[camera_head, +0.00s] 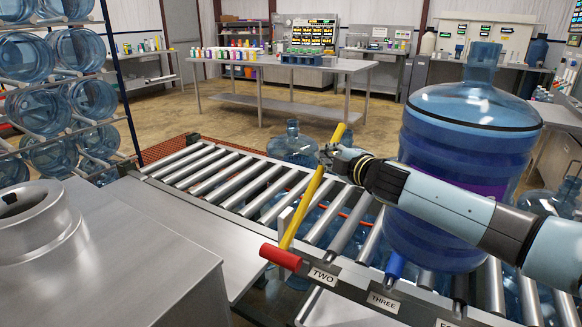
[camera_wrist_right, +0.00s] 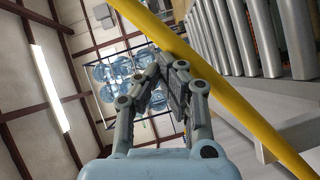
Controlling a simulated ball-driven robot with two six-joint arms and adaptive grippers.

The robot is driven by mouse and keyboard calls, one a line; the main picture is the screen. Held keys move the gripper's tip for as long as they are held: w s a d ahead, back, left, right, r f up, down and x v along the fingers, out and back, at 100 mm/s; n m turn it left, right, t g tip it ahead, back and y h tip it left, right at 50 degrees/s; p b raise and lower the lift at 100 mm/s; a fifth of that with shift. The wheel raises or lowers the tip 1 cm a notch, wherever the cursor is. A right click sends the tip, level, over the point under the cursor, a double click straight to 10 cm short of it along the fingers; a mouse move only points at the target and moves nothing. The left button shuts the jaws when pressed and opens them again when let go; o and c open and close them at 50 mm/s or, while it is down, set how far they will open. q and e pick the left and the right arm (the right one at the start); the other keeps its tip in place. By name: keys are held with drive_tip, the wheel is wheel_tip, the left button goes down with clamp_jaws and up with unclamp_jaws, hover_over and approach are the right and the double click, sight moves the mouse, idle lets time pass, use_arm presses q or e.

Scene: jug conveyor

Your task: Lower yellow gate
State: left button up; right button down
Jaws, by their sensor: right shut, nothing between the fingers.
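The yellow gate (camera_head: 304,208) is a long yellow bar over the roller conveyor. It is tilted up, with its far end raised and a red grip (camera_head: 281,257) at its near end by the "TWO" label. My right gripper (camera_head: 328,155) is shut and empty beside the upper part of the bar. In the right wrist view my right gripper (camera_wrist_right: 168,66) has its fingertips together, and the yellow bar (camera_wrist_right: 215,88) runs diagonally close by them. I cannot tell whether they touch. My left gripper is not in view.
A large blue jug (camera_head: 465,150) stands upright on the conveyor, partly behind my right arm. The rollers (camera_head: 215,175) left of the gate are bare. A steel cabinet (camera_head: 130,245) stands at the near left. A rack of jugs (camera_head: 60,100) is at the far left.

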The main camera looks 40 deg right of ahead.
idle(0.4)
wheel_tip(320, 180, up, 10)
drive_tip(key=w+d+m+g+h+p, duration=0.15)
drive_tip(key=m+g+h, duration=0.3)
drive_tip(key=m, duration=0.75)
drive_tip(key=s+a+r+m+g+y, duration=0.15)
drive_tip(key=s+a+m+g, duration=0.6)
drive_tip(key=m, duration=0.75)
drive_tip(key=shift+g+y, duration=0.4)
drive_tip(key=shift+g, duration=0.1)
drive_tip(key=x, duration=0.4)
drive_tip(key=w+p+x, duration=0.1)
drive_tip(key=x, duration=0.4)
drive_tip(key=w+a+x, duration=0.1)
drive_tip(key=x, duration=0.4)
drive_tip(key=shift+w+f+p, duration=0.1)
drive_tip(key=shift+p, duration=0.25)
